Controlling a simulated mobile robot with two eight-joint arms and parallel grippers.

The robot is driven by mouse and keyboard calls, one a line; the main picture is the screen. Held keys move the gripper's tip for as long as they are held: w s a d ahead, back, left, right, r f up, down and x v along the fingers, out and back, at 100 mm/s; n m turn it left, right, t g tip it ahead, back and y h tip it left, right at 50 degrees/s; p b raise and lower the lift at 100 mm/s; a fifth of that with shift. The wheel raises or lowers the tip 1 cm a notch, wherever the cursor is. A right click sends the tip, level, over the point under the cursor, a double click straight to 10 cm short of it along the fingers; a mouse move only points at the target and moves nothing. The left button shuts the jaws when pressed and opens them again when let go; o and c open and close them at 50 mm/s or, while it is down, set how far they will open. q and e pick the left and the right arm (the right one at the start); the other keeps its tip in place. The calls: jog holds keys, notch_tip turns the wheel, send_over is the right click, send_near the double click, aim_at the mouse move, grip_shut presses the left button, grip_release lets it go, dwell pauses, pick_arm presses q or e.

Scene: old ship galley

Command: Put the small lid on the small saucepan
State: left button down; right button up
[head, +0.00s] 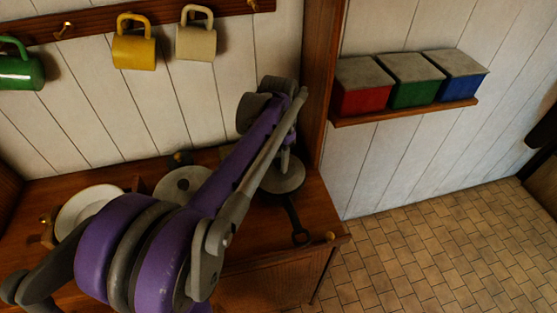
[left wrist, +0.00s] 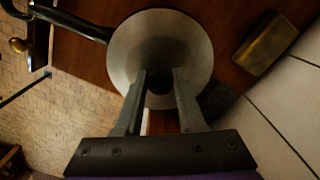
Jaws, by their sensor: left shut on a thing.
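The small lid (left wrist: 135,45) is a grey disc with a dark knob (left wrist: 162,82) between the fingers of my left gripper (left wrist: 160,76). In the head view the lid (head: 283,180) is at the right end of the wooden counter, under my left gripper (head: 285,160). The left gripper is shut on the knob. The small saucepan shows only by its dark handle (head: 295,222), which sticks out toward the counter's front edge; the handle also shows in the left wrist view (left wrist: 70,22). The lid hides its body. I cannot tell whether the lid touches the rim.
Another grey round piece (head: 178,186) and a white plate (head: 90,207) are further left on the counter (head: 252,240). A brass-coloured block (left wrist: 265,44) is near the wall. Mugs hang above; a shelf (head: 405,112) holds red, green and blue boxes. The tiled floor is clear.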

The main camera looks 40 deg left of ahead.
pick_arm(q)
jog(key=shift+f, duration=0.4)
pick_arm(e)
jog(key=shift+s+f, duration=0.15)
jog(key=shift+f, duration=0.15)
pick_arm(q)
jog(key=shift+c, duration=2.1)
grip_release()
jog(key=shift+r, duration=0.1)
jog(key=shift+r+p, duration=1.5)
jog(key=shift+r, duration=1.95)
pick_arm(e)
jog(key=shift+t, duration=0.3)
jog(key=w+r, duration=0.1)
jog(key=r, duration=0.2)
jog(key=w+r, duration=0.1)
jog(key=r, duration=0.1)
jog(key=shift+w, duration=0.3)
pick_arm(q)
jog(key=shift+f, duration=0.1)
pick_arm(e)
jog(key=shift+s+f, duration=0.1)
jog(key=shift+s, duration=0.05)
